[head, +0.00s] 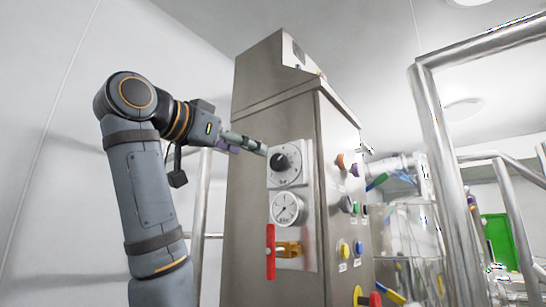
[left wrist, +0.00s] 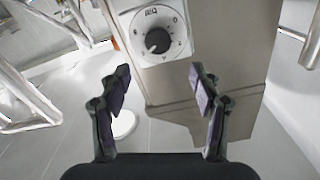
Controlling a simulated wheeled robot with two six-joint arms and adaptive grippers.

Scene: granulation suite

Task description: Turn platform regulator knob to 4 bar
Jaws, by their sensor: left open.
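The regulator knob (head: 279,161) is a black knob on a round white dial, high on a pale panel on the cabinet's side. In the left wrist view the knob (left wrist: 158,41) sits beyond the fingertips, above the gap between them. My left gripper (head: 262,149) points at the knob from the left in the head view. In the left wrist view my left gripper (left wrist: 160,75) is open and empty, its fingers apart and not around the knob. A pressure gauge (head: 286,208) is below the knob; its reading is unclear. My right gripper is not seen.
A red lever (head: 270,251) with a brass valve (head: 289,249) is below the gauge. The steel cabinet (head: 250,200) carries coloured buttons on its right face. Steel railings (head: 440,170) stand at the right.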

